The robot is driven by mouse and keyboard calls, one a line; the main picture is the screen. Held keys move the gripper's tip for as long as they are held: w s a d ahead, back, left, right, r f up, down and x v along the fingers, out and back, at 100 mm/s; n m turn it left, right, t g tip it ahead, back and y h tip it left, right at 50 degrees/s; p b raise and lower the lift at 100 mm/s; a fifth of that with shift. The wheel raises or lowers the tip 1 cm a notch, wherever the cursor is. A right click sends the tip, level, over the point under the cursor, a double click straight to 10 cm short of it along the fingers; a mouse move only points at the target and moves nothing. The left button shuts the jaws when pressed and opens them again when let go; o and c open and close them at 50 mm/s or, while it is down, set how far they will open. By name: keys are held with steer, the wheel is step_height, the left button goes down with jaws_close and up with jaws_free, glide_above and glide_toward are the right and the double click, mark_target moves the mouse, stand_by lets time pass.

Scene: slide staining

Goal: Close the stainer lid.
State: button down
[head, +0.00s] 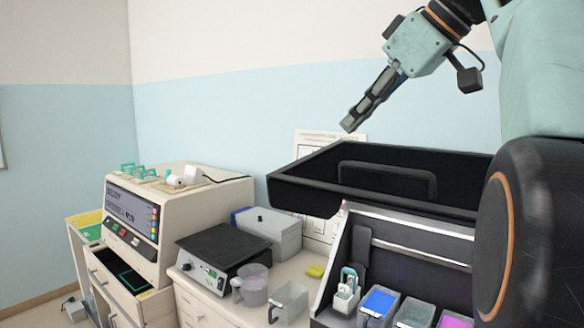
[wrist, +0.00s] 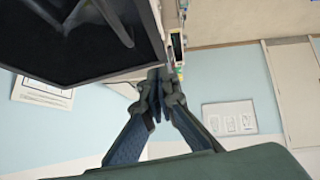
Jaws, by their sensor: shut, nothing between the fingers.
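The stainer lid (head: 300,187) is black and stands raised and open above the stainer at the right of the head view. Its hollow inside and a raised handle-like bar face me. The lid also fills the upper left of the wrist view (wrist: 60,62). The stainer body (head: 415,238) is below it, with coloured reagent containers inside. My gripper (head: 347,124) is above and behind the lid's upper edge, pointing down and to the left. Its fingers (wrist: 158,75) are closed together and empty. I cannot tell from the pictures whether they touch the lid.
A beige instrument (head: 180,225) with a screen stands at the left. The wall behind is clear apart from posted sheets.

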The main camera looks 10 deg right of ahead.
glide_toward(313, 186)
steer(key=w+a, duration=0.2)
steer(key=w, duration=0.1)
steer(key=shift+w+a+f+b, duration=0.1)
steer(key=shift+w+f+b, duration=0.15)
steer(key=shift+f, duration=0.75)
steer(key=shift+w+f+b, duration=0.25)
steer(key=shift+f, duration=0.7)
steer(key=shift+f, duration=0.1)
